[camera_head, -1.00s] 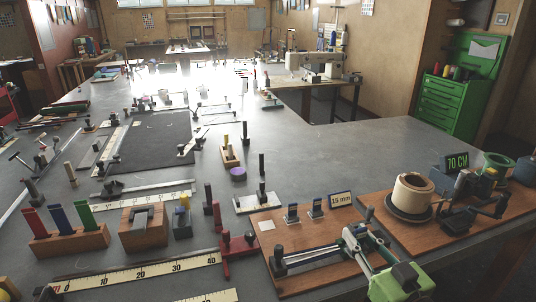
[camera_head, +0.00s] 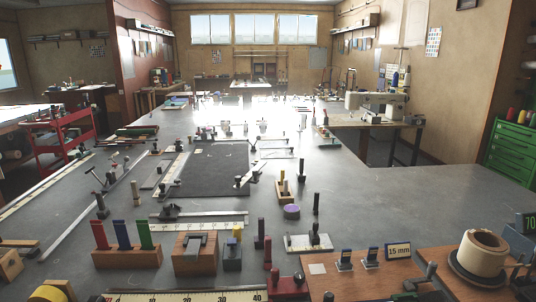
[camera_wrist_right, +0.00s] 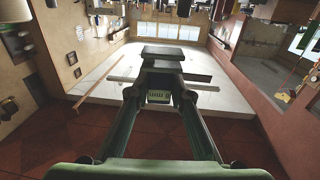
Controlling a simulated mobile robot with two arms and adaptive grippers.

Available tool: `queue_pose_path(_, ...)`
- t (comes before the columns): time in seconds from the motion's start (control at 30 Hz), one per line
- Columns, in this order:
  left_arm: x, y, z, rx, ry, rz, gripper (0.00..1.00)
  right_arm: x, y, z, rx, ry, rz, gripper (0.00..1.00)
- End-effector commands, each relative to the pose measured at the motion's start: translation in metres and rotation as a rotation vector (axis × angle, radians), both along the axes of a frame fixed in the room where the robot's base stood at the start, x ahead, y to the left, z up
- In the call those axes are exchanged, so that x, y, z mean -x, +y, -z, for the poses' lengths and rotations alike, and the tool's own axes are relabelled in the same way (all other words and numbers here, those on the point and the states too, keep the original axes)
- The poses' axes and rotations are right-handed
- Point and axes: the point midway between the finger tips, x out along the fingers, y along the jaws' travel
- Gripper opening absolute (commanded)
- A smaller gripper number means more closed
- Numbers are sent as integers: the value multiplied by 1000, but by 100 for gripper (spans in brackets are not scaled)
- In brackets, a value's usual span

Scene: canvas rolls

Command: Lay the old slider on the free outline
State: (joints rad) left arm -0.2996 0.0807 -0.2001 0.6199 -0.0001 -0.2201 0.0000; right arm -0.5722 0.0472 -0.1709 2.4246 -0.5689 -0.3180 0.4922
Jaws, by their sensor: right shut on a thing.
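In the wrist view my right gripper (camera_wrist_right: 162,76) has green fingers with dark tips, drawn together. A small dark piece (camera_wrist_right: 164,52) sits at the tips; its shape is not clear enough to name it as the old slider. Neither gripper shows in the head view.
A cream roll (camera_head: 482,252) on a dark disc stands on the board at right. Wooden blocks (camera_head: 127,258) with coloured tabs, a grey-topped block (camera_head: 195,254) and a long scale (camera_head: 195,295) occupy the front. The grey tabletop (camera_head: 400,205) right of centre is clear.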

Motion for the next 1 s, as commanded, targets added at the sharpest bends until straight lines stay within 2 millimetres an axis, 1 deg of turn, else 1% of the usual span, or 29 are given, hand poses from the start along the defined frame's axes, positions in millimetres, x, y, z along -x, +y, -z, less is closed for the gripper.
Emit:
queue_pose_path(0.07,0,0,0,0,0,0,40,7,0,5,-3,4,0,0)
queue_pose_path(0.17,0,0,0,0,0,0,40,22,1,13,-9,8,-1,0)
queue_pose_path(0.3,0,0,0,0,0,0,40,47,0,23,-9,8,-1,0)
queue_pose_path(0.4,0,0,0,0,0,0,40,63,0,27,-7,6,0,0)
queue_pose_path(0.5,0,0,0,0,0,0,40,73,-1,29,-3,4,1,0)
queue_pose_path(0.63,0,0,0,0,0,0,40,79,0,29,1,1,0,0)
queue_pose_path(1.0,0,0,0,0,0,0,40,79,0,29,-1,0,-1,0)
